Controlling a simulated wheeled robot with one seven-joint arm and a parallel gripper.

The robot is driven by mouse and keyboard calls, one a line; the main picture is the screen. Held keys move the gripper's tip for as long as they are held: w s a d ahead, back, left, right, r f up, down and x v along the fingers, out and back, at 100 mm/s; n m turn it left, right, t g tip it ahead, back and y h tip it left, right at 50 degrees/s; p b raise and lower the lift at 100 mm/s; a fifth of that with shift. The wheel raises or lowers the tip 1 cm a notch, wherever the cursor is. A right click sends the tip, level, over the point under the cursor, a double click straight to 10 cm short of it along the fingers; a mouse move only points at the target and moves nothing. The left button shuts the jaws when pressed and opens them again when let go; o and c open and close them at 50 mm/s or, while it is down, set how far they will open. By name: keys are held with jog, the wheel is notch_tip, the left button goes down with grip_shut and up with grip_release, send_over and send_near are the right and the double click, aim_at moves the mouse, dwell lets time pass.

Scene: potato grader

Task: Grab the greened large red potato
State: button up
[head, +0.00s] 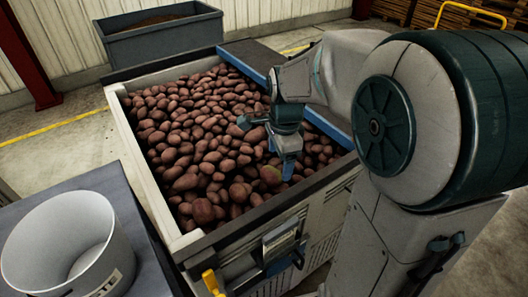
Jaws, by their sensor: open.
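A large potato with a greenish-yellow tint (271,175) lies among the red potatoes near the front right of the grader's bin. It is partly hidden by my gripper's near finger. My gripper (265,147) is open, its fingers spread apart over the potatoes just behind and above the greened one. Nothing shows held between the fingers. I cannot tell whether the fingers touch any potato.
Many red potatoes (195,130) fill the bin, whose pale rim (150,190) stands around them. A blue strip (330,127) runs along the right side. A white bucket (65,245) stands on a grey surface at the lower left. A grey crate (165,42) stands behind.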

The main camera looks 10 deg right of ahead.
aim_at(271, 170)
jog(key=w+f+m+g+p, duration=0.1)
jog(key=w+f+m+p, duration=0.15)
jog(key=w+m, duration=0.75)
jog(key=shift+m, duration=0.6)
jog(key=f, duration=0.2)
jog(key=s+f+p, duration=0.1)
jog(key=f, duration=0.4)
jog(key=shift+s+d+f, duration=0.15)
jog(key=shift+s+f, duration=0.1)
jog(key=shift+f, duration=0.05)
jog(key=shift+w+f+p, duration=0.2)
jog(key=shift+f+p, duration=0.75)
jog(key=shift+f, duration=1.8)
jog(key=c, duration=1.1)
jog(key=shift+c, duration=0.2)
jog(key=shift+r, duration=0.15)
